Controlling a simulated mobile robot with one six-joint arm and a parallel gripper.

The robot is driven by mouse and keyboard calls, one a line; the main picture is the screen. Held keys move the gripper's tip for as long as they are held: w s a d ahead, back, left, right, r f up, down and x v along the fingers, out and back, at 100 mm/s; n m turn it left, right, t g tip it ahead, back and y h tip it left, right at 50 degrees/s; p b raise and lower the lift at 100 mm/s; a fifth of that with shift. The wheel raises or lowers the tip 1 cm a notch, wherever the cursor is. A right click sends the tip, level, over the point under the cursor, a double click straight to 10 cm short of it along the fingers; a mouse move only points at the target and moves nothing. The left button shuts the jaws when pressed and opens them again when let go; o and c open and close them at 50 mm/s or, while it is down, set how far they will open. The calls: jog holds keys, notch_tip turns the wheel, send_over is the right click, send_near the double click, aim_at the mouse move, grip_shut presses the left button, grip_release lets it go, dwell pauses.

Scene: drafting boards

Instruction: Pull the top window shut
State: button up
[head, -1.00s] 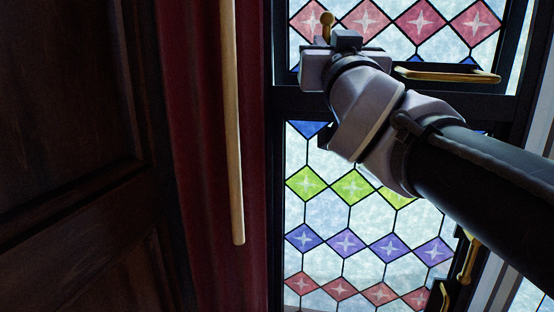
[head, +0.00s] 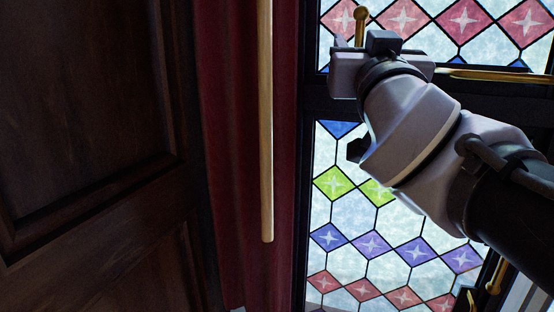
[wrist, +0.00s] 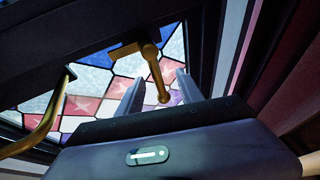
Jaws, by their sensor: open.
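The top window (head: 405,20), leaded glass with red diamonds in a dark frame, is at the upper right in the head view. A brass handle with a round knob (head: 361,25) stands at its lower left. The handle also shows in the wrist view (wrist: 155,72), hanging from a brass mount on the frame. My gripper (wrist: 160,77) is open, its two grey fingers on either side of the handle in the picture. I cannot tell whether the handle is at their depth or touched. In the head view my wrist hides the fingers and part of the lower frame.
A brass bar (head: 500,76) runs along the frame to the right of my wrist. A lower stained-glass window (head: 345,210) is below. A pale wooden rod (head: 265,130) hangs before a red curtain (head: 225,150). Dark wood panelling (head: 90,110) fills the left.

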dwell(0.3)
jog(key=s+a+p, duration=0.2)
jog(key=s+p, duration=0.2)
jog(key=s, duration=0.3)
jog(key=s+a+p, duration=0.2)
jog(key=s+p, duration=0.3)
jog(key=s, duration=0.3)
jog(key=shift+a, duration=0.4)
